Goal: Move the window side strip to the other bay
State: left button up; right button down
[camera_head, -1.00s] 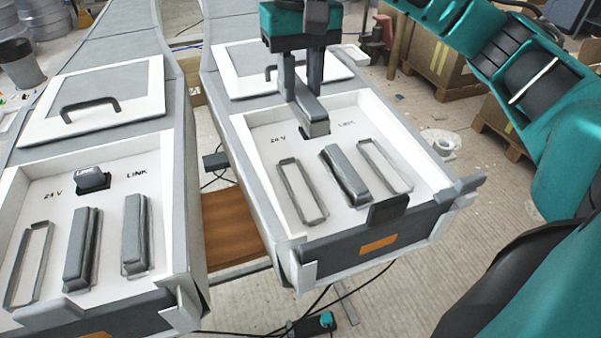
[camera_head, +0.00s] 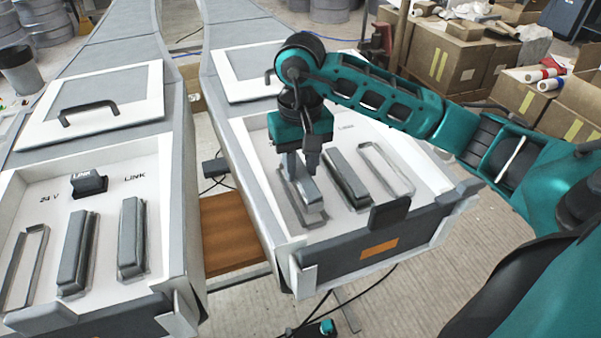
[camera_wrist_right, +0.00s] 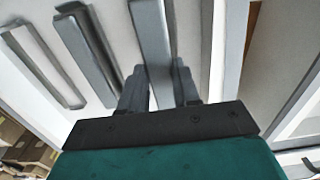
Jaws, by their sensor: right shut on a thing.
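My right gripper (camera_head: 305,165) is shut on a grey strip (camera_head: 309,194) at the left outlined slot (camera_head: 291,211) of the right tray (camera_head: 262,195). The strip runs roughly along the slot; I cannot tell if it is seated or just above. It also shows between the fingers in the right wrist view (camera_wrist_right: 152,40). Another grey strip (camera_head: 347,180) stands in the middle slot, and the right slot (camera_head: 385,168) is an empty outline. The left tray (camera_head: 178,230) holds two strips (camera_head: 76,250) (camera_head: 131,235) and an empty left slot (camera_head: 24,265).
A dark clip (camera_head: 389,214) rises at the right tray's front edge. A dark LINK plug (camera_head: 89,183) sits in the left tray. A gap with a brown board (camera_head: 232,235) separates the trays. Cardboard boxes (camera_head: 445,60) stand behind on the right.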

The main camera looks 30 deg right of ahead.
aim_at(300, 171)
jog(key=shift+f, duration=1.25)
jog(key=shift+f, duration=0.15)
jog(key=c, duration=0.8)
grip_release()
notch_tip(300, 171, up, 12)
jog(key=shift+r, duration=0.2)
jog(key=shift+a+f, duration=0.1)
